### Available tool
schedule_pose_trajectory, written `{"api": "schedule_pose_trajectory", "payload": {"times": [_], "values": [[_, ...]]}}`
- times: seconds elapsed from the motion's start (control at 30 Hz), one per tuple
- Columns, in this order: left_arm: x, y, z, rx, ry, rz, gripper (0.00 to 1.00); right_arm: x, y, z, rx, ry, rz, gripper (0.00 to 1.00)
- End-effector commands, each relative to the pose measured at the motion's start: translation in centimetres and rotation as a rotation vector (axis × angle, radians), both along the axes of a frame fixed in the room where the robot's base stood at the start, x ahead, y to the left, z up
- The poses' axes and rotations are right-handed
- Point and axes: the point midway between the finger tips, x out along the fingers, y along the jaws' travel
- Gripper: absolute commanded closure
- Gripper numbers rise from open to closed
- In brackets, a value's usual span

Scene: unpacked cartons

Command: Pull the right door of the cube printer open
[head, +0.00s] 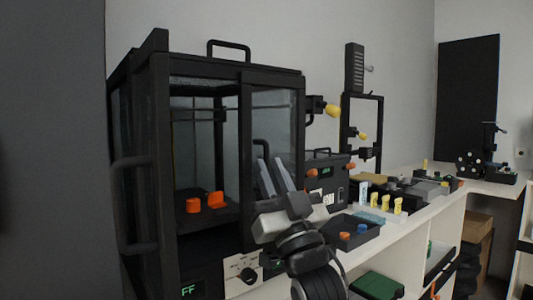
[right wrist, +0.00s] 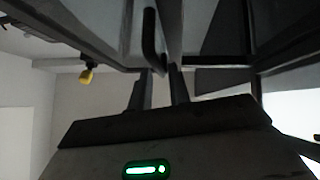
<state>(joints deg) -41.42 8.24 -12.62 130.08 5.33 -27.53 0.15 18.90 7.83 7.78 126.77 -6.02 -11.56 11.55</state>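The cube printer (head: 205,64) is a black-framed box with glass panels, at the left of the head view. Its right door (head: 287,122) is glazed and looks shut, with the lower part hidden by my gripper. The door's dark bar handle (head: 261,149) is upright. My right gripper (head: 274,176) is in front of this door, its two fingers apart. In the right wrist view the handle (right wrist: 150,38) lies ahead, lined up between the fingertips (right wrist: 157,78); I cannot tell whether they touch it. My left gripper is not in view.
Orange parts (head: 205,203) sit inside the printer. A large side handle (head: 131,162) is on its left panel. To the right, a long bench carries a tray (head: 356,243), yellow-topped items (head: 386,203) and a dark machine (head: 328,171). A dark green box (head: 377,285) is below.

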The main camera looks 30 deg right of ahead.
Motion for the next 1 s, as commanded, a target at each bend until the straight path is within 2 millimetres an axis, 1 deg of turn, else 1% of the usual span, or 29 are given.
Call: {"api": "schedule_pose_trajectory", "payload": {"times": [0.03, 0.2, 0.33, 0.57, 0.63, 0.67, 0.87, 1.0], "values": [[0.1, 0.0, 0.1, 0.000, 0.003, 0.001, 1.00, 0.6, -0.1, 0.8, -0.001, -0.002, -0.001, 0.81], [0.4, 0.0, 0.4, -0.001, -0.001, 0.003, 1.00, 1.8, -0.2, 1.8, -0.001, 0.000, -0.001, 0.81], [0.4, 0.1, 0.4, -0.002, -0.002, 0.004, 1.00, 2.1, -0.3, 2.1, -0.001, 0.001, -0.001, 0.81], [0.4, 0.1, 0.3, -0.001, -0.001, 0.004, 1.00, 2.1, -0.3, 2.0, -0.001, 0.001, -0.001, 0.81], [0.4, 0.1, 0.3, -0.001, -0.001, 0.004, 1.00, 2.1, -0.3, 2.0, -0.001, 0.001, -0.001, 0.98], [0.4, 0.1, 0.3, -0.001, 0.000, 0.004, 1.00, 2.1, -0.3, 2.0, -0.001, 0.001, -0.001, 1.00], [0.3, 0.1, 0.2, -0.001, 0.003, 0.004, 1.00, 2.1, -0.2, 2.0, 0.000, 0.001, 0.003, 1.00], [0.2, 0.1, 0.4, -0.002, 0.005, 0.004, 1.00, 2.2, 0.2, 2.1, -0.001, 0.001, 0.037, 1.00]]}}
